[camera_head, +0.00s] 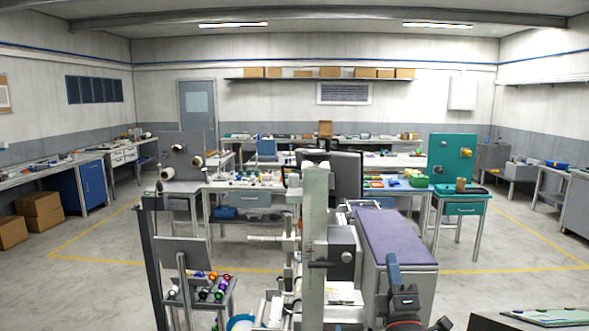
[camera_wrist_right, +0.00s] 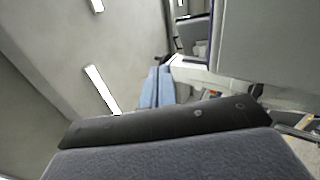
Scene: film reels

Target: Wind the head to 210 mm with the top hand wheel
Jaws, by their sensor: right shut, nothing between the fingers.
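A tall pale column (camera_head: 315,215) stands in the middle of the head view, part of an upright machine. A dark fitting (camera_head: 323,145) shows at its top, but I cannot make out whether it is the top hand wheel. A black handle (camera_head: 320,264) crosses the column lower down. The height reading is too small to read. My right gripper (camera_head: 392,262) is to the right of the column, in front of the purple-topped bench, shut and empty. Its blue fingers also show together in the right wrist view (camera_wrist_right: 157,88). My left gripper is not in view.
The purple-topped bench (camera_head: 390,236) stands close on the right. A stand with coloured spools (camera_head: 212,288) is at the left front. A monitor (camera_head: 348,172) is behind the column. A green machine (camera_head: 453,157) stands farther right. Open floor (camera_head: 100,275) lies at the left.

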